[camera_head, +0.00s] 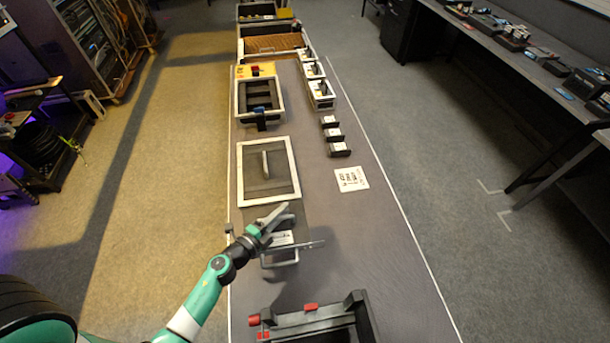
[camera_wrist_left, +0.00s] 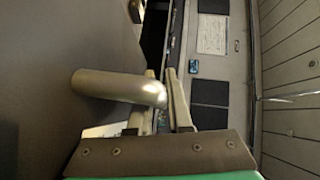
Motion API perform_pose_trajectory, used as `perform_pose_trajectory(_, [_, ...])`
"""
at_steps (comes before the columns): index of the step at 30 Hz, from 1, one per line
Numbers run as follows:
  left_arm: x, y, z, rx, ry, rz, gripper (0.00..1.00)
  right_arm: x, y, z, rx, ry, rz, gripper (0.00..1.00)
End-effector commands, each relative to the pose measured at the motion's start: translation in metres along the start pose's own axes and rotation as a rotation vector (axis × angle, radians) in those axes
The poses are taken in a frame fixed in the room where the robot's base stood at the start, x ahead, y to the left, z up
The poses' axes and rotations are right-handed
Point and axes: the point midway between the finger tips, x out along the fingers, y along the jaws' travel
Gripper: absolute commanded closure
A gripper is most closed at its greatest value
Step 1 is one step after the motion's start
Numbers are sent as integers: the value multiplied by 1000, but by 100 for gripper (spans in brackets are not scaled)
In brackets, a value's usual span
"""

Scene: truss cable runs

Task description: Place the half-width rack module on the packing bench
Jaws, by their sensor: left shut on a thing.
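My left gripper (camera_head: 276,222) reaches in from the lower left over the long grey bench top (camera_head: 390,262). It is shut on a grey module with a white label (camera_head: 283,238) and a metal handle in front; I take this for the half-width rack module. The arm and fingers cover part of it, and I cannot tell whether it touches the bench. My right gripper is not in view.
A white-framed dark panel (camera_head: 252,203) lies just beyond the gripper. A black tray with red parts (camera_head: 312,326) stands at the near end. Several small black blocks (camera_head: 334,135), a white printed card (camera_head: 351,180) and open cases (camera_head: 237,98) lie farther along. The right strip is clear.

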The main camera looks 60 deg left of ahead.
Motion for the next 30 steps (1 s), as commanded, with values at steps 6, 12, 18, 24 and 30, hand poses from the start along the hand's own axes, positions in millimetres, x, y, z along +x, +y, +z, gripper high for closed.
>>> perform_pose_trajectory(6, [2,12,2,0,0,-2,100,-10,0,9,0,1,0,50])
perform_pose_trajectory(12, [8,53,8,0,1,-2,100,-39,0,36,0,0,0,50])
perform_pose_trajectory(18, [9,61,9,1,1,-3,100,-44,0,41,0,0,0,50])
perform_pose_trajectory(24, [11,81,12,0,2,-3,100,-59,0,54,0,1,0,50])
perform_pose_trajectory(30, [14,99,14,1,2,-3,100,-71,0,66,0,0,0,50])
